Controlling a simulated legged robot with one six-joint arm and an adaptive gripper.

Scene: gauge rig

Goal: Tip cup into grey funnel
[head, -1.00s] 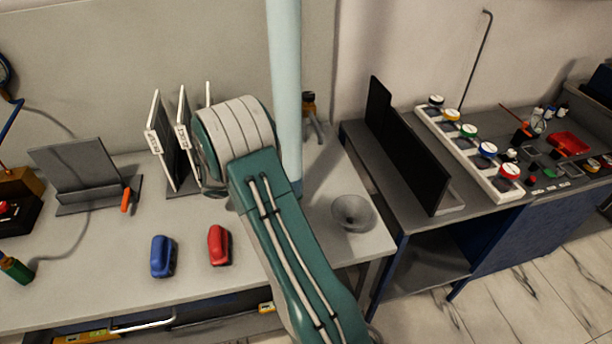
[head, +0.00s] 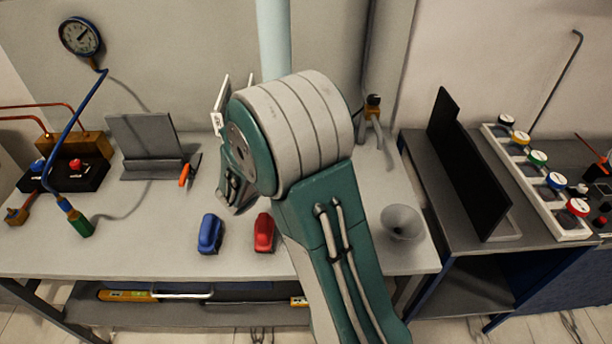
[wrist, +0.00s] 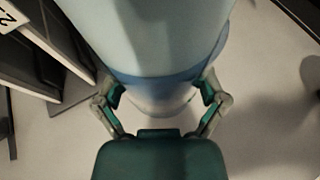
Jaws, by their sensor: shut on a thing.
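A tall pale blue cylinder (head: 272,38), which I take to be the cup, stands roughly upright behind my arm and runs out of the top of the head view. In the wrist view this cup (wrist: 150,40) has a darker blue band and a pale lower end. My gripper (wrist: 163,95) is shut on it, one finger on each side of the band. The head view hides the gripper behind my arm. The grey funnel (head: 402,222) sits on the bench to the right of my arm, apart from the cup. The cup's contents do not show.
A blue block-like thing (head: 210,234) and a red one (head: 264,233) lie on the bench left of my arm. A rack with upright panels (head: 220,108) stands close behind. A black panel (head: 465,165) stands on the right-hand bench. A pressure gauge (head: 79,37) is far left.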

